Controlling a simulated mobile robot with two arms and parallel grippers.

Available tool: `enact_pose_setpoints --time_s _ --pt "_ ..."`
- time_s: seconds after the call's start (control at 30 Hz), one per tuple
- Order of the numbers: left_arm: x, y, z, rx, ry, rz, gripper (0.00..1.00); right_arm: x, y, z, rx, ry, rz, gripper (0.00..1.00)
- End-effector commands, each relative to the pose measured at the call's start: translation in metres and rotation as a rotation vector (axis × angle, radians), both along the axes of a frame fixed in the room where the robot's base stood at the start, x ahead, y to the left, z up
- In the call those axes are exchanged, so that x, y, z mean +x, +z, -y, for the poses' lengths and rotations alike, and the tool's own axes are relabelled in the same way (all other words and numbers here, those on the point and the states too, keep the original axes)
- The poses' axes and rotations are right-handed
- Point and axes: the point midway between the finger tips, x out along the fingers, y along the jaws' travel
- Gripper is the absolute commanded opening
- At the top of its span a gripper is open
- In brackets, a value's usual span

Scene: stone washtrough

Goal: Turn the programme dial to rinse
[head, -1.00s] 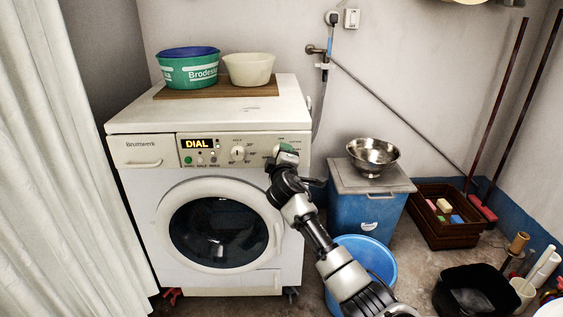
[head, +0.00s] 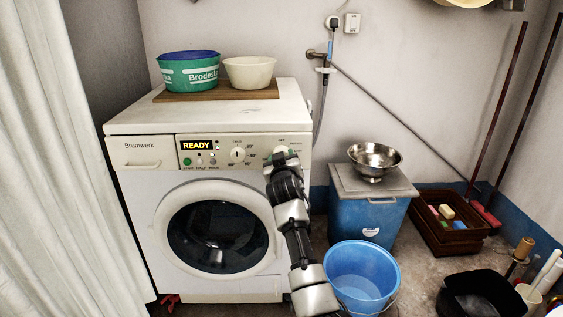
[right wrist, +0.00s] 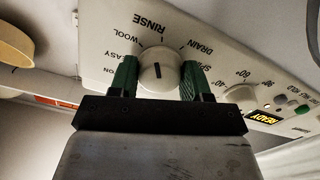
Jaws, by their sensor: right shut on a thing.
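The programme dial (right wrist: 158,70) is a round cream knob with a dark line on its face, on the white washing machine's panel. In the right wrist view its line stands nearly upright in the picture. The RINSE label (right wrist: 151,22) lies above it and slightly left, with WOOL to the left and DRAIN to the right. My right gripper (right wrist: 158,78) is shut on the dial, one green finger on each side. In the head view the right gripper (head: 284,158) partly hides the dial. The display (head: 197,145) reads READY. My left gripper is not in view.
A second dial (head: 238,155) sits left on the panel. A green tub (head: 189,75) and a cream bowl (head: 250,73) stand on a board on the machine. A blue bucket (head: 362,275) and a lidded blue bin (head: 372,218) stand at right. A curtain (head: 60,170) hangs left.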

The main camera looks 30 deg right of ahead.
Motion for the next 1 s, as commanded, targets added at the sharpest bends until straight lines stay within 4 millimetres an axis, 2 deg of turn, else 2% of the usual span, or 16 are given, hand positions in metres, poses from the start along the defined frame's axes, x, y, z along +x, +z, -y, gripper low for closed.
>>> enact_pose_setpoints --time_s 0.4,0.93,0.97,1.0 --pt "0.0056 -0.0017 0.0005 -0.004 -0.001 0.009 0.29 0.0009 -0.0039 -0.0030 0.157 0.003 0.087 0.24" --pt "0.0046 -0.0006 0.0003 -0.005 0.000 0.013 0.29 0.0010 -0.0044 -0.0030 0.177 0.002 0.098 0.24" --pt "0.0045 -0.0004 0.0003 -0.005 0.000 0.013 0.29 0.0010 -0.0044 -0.0030 0.177 0.002 0.098 0.49" --pt "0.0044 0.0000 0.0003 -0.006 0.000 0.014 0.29 0.0010 -0.0044 -0.0030 0.177 0.002 0.098 0.55"
